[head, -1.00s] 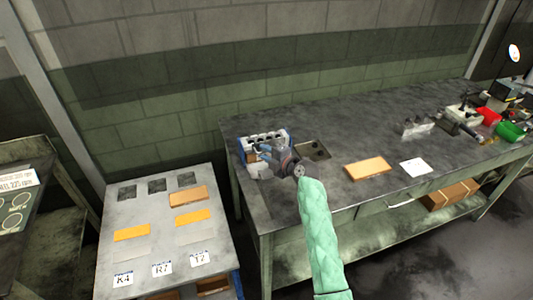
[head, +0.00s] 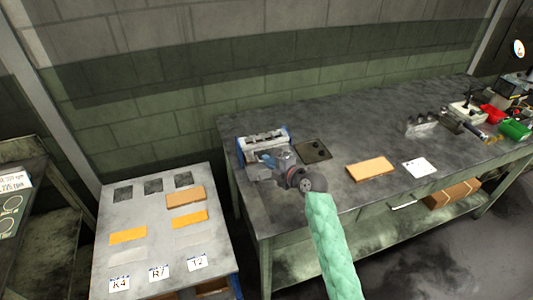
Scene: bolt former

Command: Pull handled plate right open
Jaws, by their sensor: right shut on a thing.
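A small blue-sided device with a pale metal top (head: 262,139) stands at the left end of the grey workbench; I take the handled plate to be part of it. My right gripper (head: 266,160) is at the front of this device, with its arm coming in from below. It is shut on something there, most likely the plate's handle. The gripper and wrist hide the handle and much of the device's front, so how far the plate is open cannot be told. My left gripper is not in view.
A dark plate with holes (head: 314,151) lies right of the device. An orange block (head: 370,169) and a white card (head: 419,168) lie further right on the workbench (head: 330,122). A lower labelled table (head: 145,203) stands at the left, with a gap between.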

